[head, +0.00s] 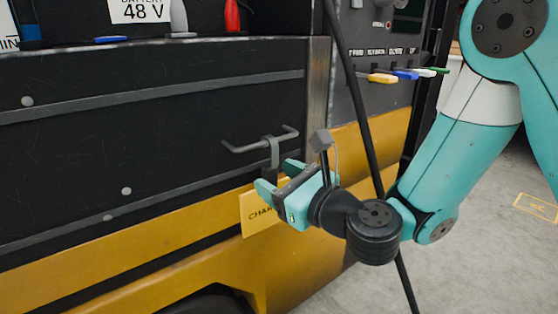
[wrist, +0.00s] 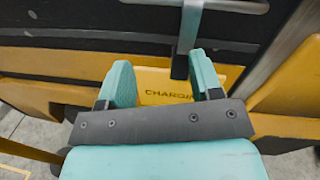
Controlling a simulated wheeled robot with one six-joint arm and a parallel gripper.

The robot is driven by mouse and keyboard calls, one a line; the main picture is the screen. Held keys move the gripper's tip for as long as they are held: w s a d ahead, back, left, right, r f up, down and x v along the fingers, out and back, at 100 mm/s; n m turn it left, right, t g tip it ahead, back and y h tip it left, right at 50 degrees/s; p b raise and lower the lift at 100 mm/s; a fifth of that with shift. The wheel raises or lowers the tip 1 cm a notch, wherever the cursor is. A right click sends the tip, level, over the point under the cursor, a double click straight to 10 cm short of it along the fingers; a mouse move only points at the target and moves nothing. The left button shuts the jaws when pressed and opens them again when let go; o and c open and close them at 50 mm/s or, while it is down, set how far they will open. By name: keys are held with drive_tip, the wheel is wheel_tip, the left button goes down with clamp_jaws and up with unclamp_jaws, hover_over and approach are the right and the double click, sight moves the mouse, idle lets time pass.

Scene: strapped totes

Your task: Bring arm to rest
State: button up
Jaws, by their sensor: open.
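My gripper (head: 268,182) is at the middle of the head view, in front of the dark side panel of a yellow and black vehicle. In the wrist view its two teal fingers (wrist: 163,80) stand apart with nothing between them. A yellow tag (head: 258,212) with partly hidden lettering hangs behind the fingers. In the wrist view the tag (wrist: 168,88) reads "CHARGIN", the rest covered. A grey hook strap (head: 271,150) hangs over a bar handle (head: 245,147) just above the fingers. I cannot tell whether the gripper touches the tag.
A black cable (head: 358,110) runs down past my wrist in the head view. Several coloured levers (head: 400,75) stick out at the upper right. A red lever (head: 232,16) and a "48 V" label (head: 140,11) are at the top. Open grey floor (head: 480,240) lies at the right.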

drive_tip(key=s+r+n+g, duration=0.2)
drive_tip(key=s+n+g, duration=0.9)
drive_tip(key=n, duration=0.9)
drive_tip(key=s+d+f+n+g+h, duration=0.25)
drive_tip(key=s+d+n+h, duration=0.55)
drive_tip(key=s+d+n, duration=0.45)
wheel_tip(320, 180, up, 35)
drive_tip(key=w+p, duration=0.1)
drive_tip(key=p, duration=3.3)
drive_tip(key=shift+w+d, duration=0.35)
drive_tip(key=shift+d, duration=0.05)
